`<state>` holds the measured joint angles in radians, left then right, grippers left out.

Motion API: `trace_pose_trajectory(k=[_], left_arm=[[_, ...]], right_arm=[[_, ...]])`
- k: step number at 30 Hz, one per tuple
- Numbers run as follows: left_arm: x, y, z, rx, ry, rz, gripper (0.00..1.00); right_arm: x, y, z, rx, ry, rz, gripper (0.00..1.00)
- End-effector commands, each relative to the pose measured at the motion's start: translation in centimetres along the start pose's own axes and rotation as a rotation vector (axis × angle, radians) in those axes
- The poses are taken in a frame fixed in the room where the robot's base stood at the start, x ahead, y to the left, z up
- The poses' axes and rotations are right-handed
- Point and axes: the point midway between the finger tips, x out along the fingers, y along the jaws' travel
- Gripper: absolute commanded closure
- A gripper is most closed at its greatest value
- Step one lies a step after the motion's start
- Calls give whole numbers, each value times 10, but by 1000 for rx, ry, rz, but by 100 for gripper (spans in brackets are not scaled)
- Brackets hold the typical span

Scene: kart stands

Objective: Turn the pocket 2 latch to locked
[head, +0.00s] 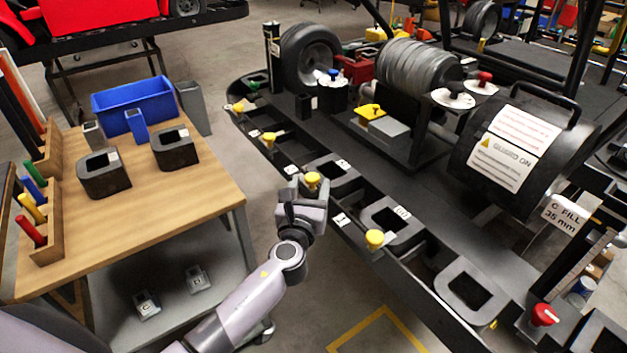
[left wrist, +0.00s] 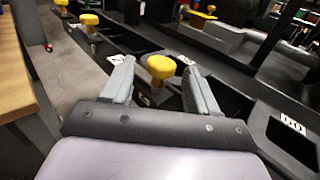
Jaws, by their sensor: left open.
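Yellow latch knobs stand along the near edge of the black kart stand (head: 345,238). My left gripper (head: 308,191) is open at one yellow knob (head: 312,179). In the left wrist view that knob (left wrist: 160,67) stands between the two spread fingers, with visible gaps on both sides. A small white label lies beside it, too small to read surely. I cannot tell which pocket number this latch carries or which way it is turned. Another yellow knob (head: 375,239) stands to the right, and one (head: 269,139) to the left. My right gripper is out of view.
Black open pockets (head: 391,216) line the stand. A black guard drum (head: 520,150), a grey roller (head: 418,73) and a tyre (head: 311,57) stand behind. A red knob (head: 544,314) is at lower right. A wooden table (head: 180,205) with a blue bin (head: 133,104) is left, across a floor gap.

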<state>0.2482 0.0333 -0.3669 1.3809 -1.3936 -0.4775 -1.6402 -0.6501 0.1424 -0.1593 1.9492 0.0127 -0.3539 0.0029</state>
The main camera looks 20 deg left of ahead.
Motion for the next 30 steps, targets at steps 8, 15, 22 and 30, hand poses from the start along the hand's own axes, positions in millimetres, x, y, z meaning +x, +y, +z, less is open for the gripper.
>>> trace_pose_trajectory(k=[8, 15, 22, 30], left_arm=[[26, 0, 0, -2, -1, 0, 41], [29, 0, 0, -3, 1, 0, 41], [29, 0, 0, -3, 1, 0, 80], [29, 0, 0, -3, 1, -8, 95]], right_arm=[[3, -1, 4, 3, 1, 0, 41], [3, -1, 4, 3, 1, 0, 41], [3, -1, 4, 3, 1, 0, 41], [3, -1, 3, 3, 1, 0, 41]])
